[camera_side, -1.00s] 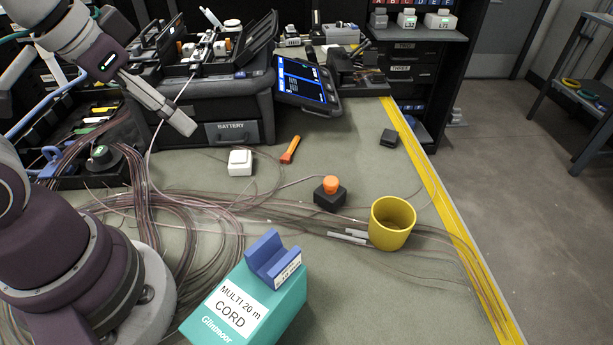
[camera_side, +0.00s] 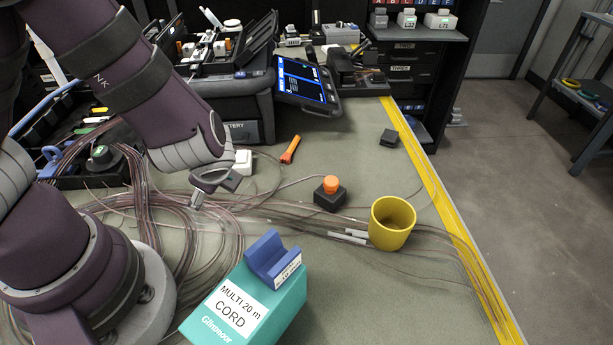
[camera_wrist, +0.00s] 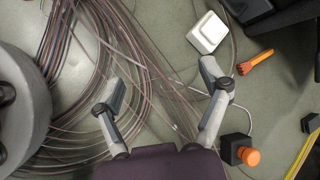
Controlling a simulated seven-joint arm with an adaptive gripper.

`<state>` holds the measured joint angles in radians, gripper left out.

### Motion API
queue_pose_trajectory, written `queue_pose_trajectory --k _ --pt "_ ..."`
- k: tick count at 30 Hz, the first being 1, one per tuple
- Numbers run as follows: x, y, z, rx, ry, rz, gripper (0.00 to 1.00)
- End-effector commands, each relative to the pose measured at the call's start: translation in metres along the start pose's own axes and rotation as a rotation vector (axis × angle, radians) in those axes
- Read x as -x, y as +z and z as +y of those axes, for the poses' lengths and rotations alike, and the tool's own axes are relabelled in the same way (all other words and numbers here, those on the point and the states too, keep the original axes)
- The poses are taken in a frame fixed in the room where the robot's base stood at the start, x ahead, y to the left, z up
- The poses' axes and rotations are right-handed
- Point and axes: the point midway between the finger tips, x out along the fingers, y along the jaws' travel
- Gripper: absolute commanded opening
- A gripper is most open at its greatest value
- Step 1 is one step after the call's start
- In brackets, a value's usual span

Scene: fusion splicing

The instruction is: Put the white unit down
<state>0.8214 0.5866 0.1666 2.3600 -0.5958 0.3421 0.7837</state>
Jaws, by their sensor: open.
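The white unit (camera_side: 243,162) is a small white box resting on the green-grey bench, partly hidden behind my wrist in the side view. In the wrist view the white unit (camera_wrist: 207,33) lies flat above my right finger, apart from it. My gripper (camera_wrist: 160,75) is open with nothing between its fingers, hanging over bench and thin cables. In the side view my gripper (camera_side: 200,190) is low over the bench, just in front of the white unit.
An orange-topped black block (camera_side: 330,193), a yellow cup (camera_side: 391,223) and an orange tool (camera_side: 290,150) stand or lie to the right. A teal box (camera_side: 262,300) with a blue cradle is in front. Loose cables (camera_side: 190,235) spread across the bench at left.

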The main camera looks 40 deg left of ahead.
Motion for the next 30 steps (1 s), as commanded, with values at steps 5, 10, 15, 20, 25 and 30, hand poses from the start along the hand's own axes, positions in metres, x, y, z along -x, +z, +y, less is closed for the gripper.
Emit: queue_pose_trajectory --k 5,10,15,20,25,30 --pt "-0.021 -0.008 -0.014 -0.581 -0.296 -0.237 0.76" --pt "-0.022 -0.016 -0.026 -0.862 -0.456 -0.36 0.76" --pt "-0.04 -0.014 -0.04 -0.9 -0.476 -0.385 0.76" --pt "-0.062 -0.011 -0.053 -0.896 -0.472 -0.38 0.76" --pt "-0.088 -0.006 -0.067 -0.894 -0.47 -0.379 0.76" --pt "-0.109 -0.004 -0.079 -0.893 -0.471 -0.377 0.76"
